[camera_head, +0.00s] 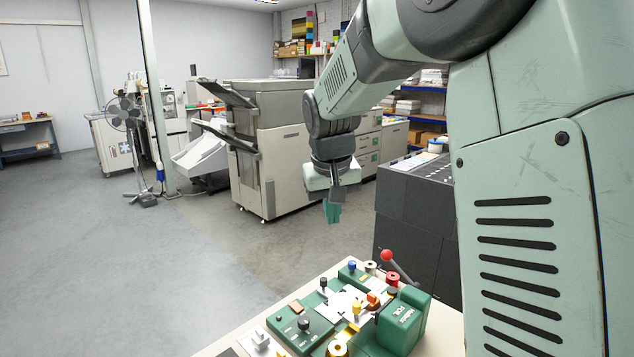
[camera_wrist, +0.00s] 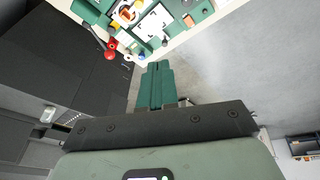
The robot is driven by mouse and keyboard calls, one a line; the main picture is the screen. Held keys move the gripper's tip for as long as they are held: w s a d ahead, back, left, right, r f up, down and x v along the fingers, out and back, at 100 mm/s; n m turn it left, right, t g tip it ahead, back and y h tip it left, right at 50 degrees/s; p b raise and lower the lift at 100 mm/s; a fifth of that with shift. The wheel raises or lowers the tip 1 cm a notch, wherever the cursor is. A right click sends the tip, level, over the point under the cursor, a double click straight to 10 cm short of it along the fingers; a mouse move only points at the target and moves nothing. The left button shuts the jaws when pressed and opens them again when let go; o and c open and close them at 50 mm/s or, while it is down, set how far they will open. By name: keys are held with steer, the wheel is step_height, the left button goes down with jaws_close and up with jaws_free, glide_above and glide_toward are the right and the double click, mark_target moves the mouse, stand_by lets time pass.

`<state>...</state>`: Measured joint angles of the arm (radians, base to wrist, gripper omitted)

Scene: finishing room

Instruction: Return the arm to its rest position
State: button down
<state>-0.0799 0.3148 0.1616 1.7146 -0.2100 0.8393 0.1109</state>
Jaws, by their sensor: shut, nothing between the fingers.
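My arm reaches in from the right of the head view. My gripper (camera_head: 333,212) hangs pointing down, in the air beyond the far edge of the bench. Its green fingers are shut with nothing between them. In the wrist view the closed fingers (camera_wrist: 155,76) show at the centre, with bare floor around them. The gripper touches nothing.
A pale bench (camera_head: 243,328) at the front bears a green machine (camera_head: 405,325) with a red-knobbed lever (camera_head: 387,256). A dark cabinet (camera_head: 412,215) stands right of the gripper. A large grey printer (camera_head: 270,150) stands behind. Open floor (camera_head: 120,270) lies to the left.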

steer(key=s+d+r, duration=0.3)
steer(key=s+r, duration=0.3)
steer(key=s, duration=0.2)
steer(key=s+d+m+t, duration=0.1)
steer(key=s+d, duration=0.1)
steer(key=s, duration=0.9)
steer(key=s+d+m+t, duration=0.1)
steer(key=s+d, duration=0.2)
steer(key=s, duration=0.8)
steer(key=shift+s, duration=0.25)
steer(key=shift+d, duration=0.1)
